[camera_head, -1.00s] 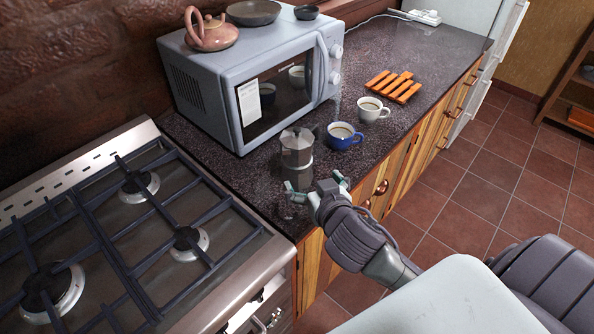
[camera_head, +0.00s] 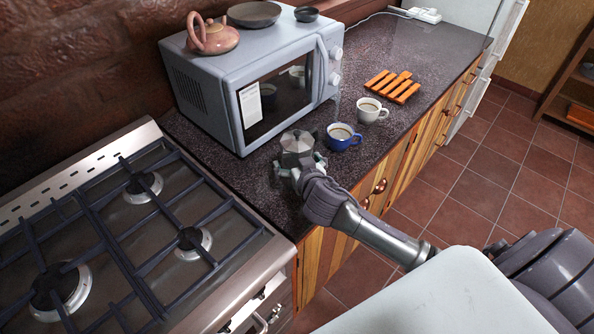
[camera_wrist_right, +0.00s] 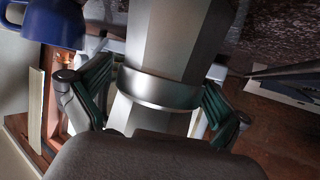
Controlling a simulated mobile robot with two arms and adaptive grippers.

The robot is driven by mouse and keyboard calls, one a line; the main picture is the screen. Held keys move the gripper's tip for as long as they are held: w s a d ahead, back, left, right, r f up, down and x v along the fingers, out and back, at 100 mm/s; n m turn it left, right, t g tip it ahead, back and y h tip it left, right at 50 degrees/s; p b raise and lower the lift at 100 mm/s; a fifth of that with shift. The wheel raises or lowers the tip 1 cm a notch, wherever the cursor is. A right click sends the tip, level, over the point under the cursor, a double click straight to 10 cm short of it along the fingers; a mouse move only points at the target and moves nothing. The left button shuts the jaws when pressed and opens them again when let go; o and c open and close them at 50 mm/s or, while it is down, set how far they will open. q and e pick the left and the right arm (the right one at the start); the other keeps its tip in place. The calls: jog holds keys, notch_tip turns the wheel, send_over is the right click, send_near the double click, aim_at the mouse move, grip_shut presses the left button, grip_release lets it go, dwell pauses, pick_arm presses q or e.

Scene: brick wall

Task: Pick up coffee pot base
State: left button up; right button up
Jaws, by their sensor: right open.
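The coffee pot (camera_head: 297,144) is a silver, faceted moka pot standing on the dark counter in front of the microwave. Its lid and upper part show in the head view, and my right gripper (camera_head: 300,166) hides its lower part. In the right wrist view the metal body (camera_wrist_right: 165,65) fills the middle, with a shiny ring around its waist. The green-padded fingers of my right gripper (camera_wrist_right: 155,95) are open, one on each side of the pot. Whether either pad touches the metal cannot be told. My left gripper is not in view.
A blue cup (camera_head: 342,137) stands close to the pot's right, with a white cup (camera_head: 370,110) beyond it. The microwave (camera_head: 215,100) stands just behind. The gas stove (camera_head: 110,235) is at the left. A wooden rack (camera_head: 392,86) lies farther along the counter.

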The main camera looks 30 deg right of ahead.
jog(key=shift+s, duration=0.1)
jog(key=shift+c, duration=0.3)
jog(key=shift+r, duration=0.1)
jog(key=c, duration=1.3)
jog(key=shift+o, duration=0.2)
